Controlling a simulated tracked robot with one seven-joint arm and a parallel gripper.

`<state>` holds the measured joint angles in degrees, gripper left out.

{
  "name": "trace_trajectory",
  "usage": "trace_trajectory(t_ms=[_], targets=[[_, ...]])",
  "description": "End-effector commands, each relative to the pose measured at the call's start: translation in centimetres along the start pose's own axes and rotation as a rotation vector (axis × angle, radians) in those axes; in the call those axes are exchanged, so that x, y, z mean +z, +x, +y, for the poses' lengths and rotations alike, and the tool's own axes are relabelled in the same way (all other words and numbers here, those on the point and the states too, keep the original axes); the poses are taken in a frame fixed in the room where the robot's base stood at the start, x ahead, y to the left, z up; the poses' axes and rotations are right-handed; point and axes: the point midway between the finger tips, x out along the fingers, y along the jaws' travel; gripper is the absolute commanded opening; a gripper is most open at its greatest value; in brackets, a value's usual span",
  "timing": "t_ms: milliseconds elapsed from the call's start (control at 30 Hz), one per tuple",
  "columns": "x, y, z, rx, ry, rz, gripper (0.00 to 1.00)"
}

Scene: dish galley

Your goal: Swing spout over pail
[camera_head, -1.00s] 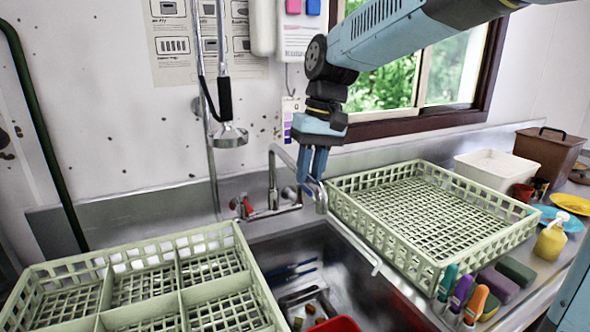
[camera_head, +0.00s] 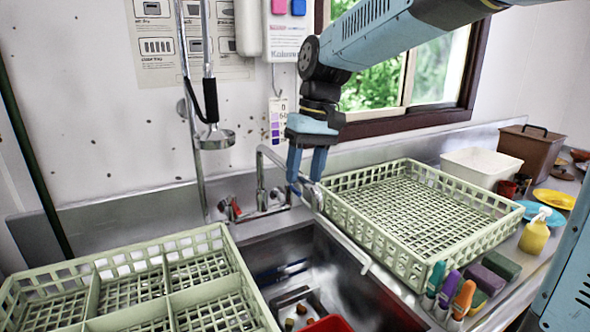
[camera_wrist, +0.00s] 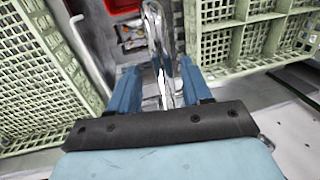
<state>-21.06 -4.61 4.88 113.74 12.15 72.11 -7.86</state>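In the wrist view, the spout (camera_wrist: 161,55) runs between the spread fingers of my gripper (camera_wrist: 158,80). I cannot tell whether either finger touches it. A red container (camera_head: 333,324), perhaps the pail, is in the sink at the bottom edge, mostly cut off. It also shows in the wrist view (camera_wrist: 120,5).
Green racks stand left (camera_head: 100,268) and right (camera_head: 405,258) of the sink (camera_head: 345,285). A hanging spray head (camera_head: 215,138) is left of the tap. Bottles (camera_head: 463,298) and sponges (camera_head: 500,265) are at the right rack's front.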

Motion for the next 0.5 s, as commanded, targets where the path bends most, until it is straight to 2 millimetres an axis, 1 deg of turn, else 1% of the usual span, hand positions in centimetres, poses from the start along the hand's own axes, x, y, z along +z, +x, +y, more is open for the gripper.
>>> trace_trajectory(t_ms=[167, 267, 367, 500], targets=[[0.0, 0.0, -0.1, -0.001, -0.001, 0.001, 0.48], [-0.1, -0.4, -0.1, -0.001, -0.001, 0.001, 0.48], [-0.1, -1.4, -0.1, -0.001, -0.001, 0.003, 0.48], [-0.1, -3.9, -0.1, -0.001, 0.0, 0.004, 0.48]])
